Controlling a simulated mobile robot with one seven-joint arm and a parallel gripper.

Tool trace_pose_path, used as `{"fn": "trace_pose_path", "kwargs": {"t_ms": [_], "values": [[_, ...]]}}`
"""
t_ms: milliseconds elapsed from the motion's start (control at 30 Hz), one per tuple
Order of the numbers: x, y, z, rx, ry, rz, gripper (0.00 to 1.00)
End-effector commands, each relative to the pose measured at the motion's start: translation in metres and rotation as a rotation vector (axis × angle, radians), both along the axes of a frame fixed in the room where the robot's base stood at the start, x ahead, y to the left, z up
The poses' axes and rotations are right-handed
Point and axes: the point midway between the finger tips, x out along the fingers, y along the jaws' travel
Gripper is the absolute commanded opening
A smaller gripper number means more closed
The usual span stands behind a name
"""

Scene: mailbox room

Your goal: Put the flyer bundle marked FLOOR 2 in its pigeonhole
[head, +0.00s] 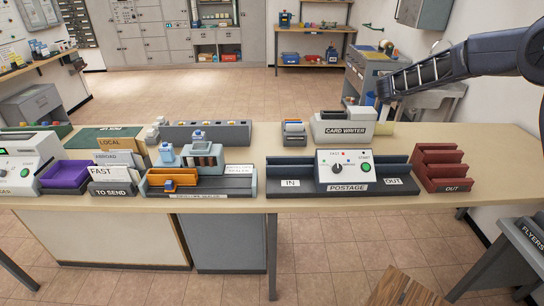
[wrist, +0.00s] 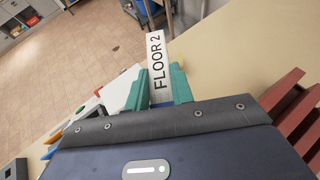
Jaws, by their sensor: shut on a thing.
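In the wrist view, my gripper (wrist: 160,84) has teal fingers closed on the flyer bundle (wrist: 157,62), which carries a white label reading FLOOR 2. The label sticks up between and beyond the fingers, and the lower part of the bundle is hidden by the gripper body. In the head view, my dark arm reaches in from the right edge above the table, but the fingers and bundle cannot be made out there. No pigeonhole marked FLOOR 2 can be made out; grey cabinets with open compartments (head: 216,50) stand at the back wall.
The long table (head: 480,145) holds a postage machine (head: 343,172), a card writer (head: 344,126), a red OUT rack (head: 441,168) and several trays at left. A grey FLYERS holder (head: 534,230) stands at lower right. The floor behind the table is mostly clear.

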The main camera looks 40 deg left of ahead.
Motion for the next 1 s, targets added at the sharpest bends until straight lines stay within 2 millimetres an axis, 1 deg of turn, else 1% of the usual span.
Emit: {"fn": "trace_pose_path", "kwargs": {"t_ms": [33,67,100,167,200,367,400,467,500,667,800,867,900,1000], "values": [[-0.015,0.021,0.001,0.002,-0.001,0.028,0.00],[-0.022,0.032,0.001,0.001,-0.001,0.042,0.00],[-0.033,0.046,0.002,0.000,-0.001,0.062,0.00],[-0.049,0.067,0.002,0.002,-0.001,0.090,0.00],[-0.060,0.080,0.003,0.001,0.000,0.110,0.00],[-0.107,0.132,0.005,0.001,-0.001,0.187,0.00],[-0.119,0.145,0.006,0.002,-0.001,0.207,0.00],[-0.138,0.163,0.007,0.002,0.000,0.236,0.00],[-0.152,0.175,0.008,0.002,0.000,0.256,0.00],[-0.206,0.221,0.010,0.002,0.000,0.335,0.00],[-0.255,0.256,0.014,0.003,-0.001,0.402,0.00],[-0.274,0.269,0.015,0.002,-0.001,0.428,0.00],[-0.286,0.277,0.015,0.002,-0.001,0.445,0.00],[-0.312,0.292,0.017,0.001,0.000,0.478,0.00]]}}
